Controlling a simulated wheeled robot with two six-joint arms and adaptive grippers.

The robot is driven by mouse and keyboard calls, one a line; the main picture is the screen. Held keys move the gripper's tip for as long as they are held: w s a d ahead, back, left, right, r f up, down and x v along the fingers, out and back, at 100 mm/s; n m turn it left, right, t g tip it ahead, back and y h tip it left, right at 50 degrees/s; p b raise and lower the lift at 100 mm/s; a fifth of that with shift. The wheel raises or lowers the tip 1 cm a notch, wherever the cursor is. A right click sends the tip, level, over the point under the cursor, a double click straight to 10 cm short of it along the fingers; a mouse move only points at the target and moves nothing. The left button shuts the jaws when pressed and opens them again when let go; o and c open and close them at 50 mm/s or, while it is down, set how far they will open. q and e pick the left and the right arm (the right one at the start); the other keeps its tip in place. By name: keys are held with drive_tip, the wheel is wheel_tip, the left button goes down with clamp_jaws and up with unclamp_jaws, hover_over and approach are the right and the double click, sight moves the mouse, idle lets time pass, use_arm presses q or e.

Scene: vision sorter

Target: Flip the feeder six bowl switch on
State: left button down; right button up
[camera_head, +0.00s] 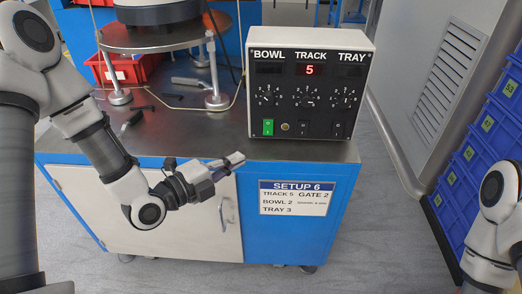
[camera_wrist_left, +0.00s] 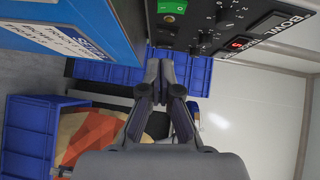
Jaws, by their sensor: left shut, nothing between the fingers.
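The control box (camera_head: 312,75) stands on the table's right side, its black panel labelled BOWL, TRACK and TRAY. The TRACK display (camera_head: 310,70) shows a red 5; the BOWL display (camera_head: 268,69) and TRAY display look dark. Under the BOWL dial (camera_head: 268,97) is a green rocker switch (camera_head: 268,127); its position is too small to read. The green switch also shows at the top of the left wrist view (camera_wrist_left: 172,6). My left gripper (camera_head: 239,159) is shut and empty, apart from the panel, below and left of the green switch. My right gripper is out of view.
A SETUP 6 sign (camera_head: 297,197) is on the blue cabinet front (camera_head: 340,180). The feeder's round plate (camera_head: 150,38) on posts and a red bin (camera_head: 125,70) stand left of the box. Blue crates (camera_head: 480,150) are stacked at the right.

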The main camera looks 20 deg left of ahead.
sight(272, 134)
use_arm(q)
drive_tip(key=b+x, duration=0.1)
drive_tip(key=x, duration=0.2)
drive_tip(key=a+b+x, duration=0.1)
drive_tip(key=x, duration=0.3)
drive_tip(key=w+a+b+x, duration=0.1)
drive_tip(key=x, duration=0.2)
drive_tip(key=shift+w+f+b, duration=0.15)
drive_tip(key=shift+w+b, duration=0.15)
drive_tip(key=shift+w, duration=0.2)
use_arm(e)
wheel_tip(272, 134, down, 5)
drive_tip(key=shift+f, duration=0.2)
